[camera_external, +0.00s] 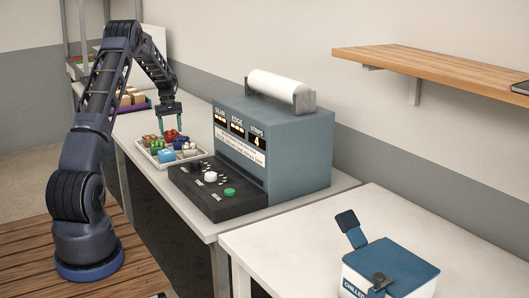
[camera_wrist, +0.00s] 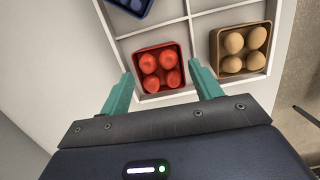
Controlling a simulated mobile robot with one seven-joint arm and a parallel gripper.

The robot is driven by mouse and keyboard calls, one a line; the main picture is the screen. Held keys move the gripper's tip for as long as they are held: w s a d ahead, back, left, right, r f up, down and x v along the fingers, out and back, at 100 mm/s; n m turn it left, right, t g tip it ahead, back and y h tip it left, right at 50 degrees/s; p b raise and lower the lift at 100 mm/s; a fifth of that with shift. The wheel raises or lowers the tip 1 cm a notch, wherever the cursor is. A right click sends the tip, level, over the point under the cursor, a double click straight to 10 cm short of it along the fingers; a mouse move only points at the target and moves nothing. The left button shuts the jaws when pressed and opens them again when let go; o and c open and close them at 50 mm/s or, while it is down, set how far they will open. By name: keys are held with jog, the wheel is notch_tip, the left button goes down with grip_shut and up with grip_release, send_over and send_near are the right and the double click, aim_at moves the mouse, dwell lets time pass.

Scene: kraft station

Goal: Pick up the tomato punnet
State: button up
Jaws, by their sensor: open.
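The tomato punnet (camera_wrist: 159,69) is a small red tray holding several round red tomatoes. It sits in a compartment of a white divided tray (camera_wrist: 185,28) in the wrist view. In the external view the red punnet (camera_external: 170,135) shows at the tray's far side. My gripper (camera_wrist: 162,76) is open, its two teal fingers on either side of the punnet's near end in the picture. In the external view my gripper (camera_external: 170,120) is directly above the punnet. I cannot tell whether the fingers touch it or how far above it they are.
A punnet of tan round items (camera_wrist: 239,50) sits in the compartment to the right, close to the right finger. A blue punnet (camera_wrist: 131,4) is partly cut off at the top. A machine with a control panel (camera_external: 240,150) stands right of the tray. A purple crate (camera_external: 133,106) lies behind.

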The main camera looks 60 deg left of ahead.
jog(key=f, duration=0.2)
jog(key=shift+d+f, duration=0.2)
jog(key=shift+f, duration=0.1)
jog(key=c, duration=0.8)
jog(key=shift+o, duration=0.2)
jog(key=shift+r, duration=0.15)
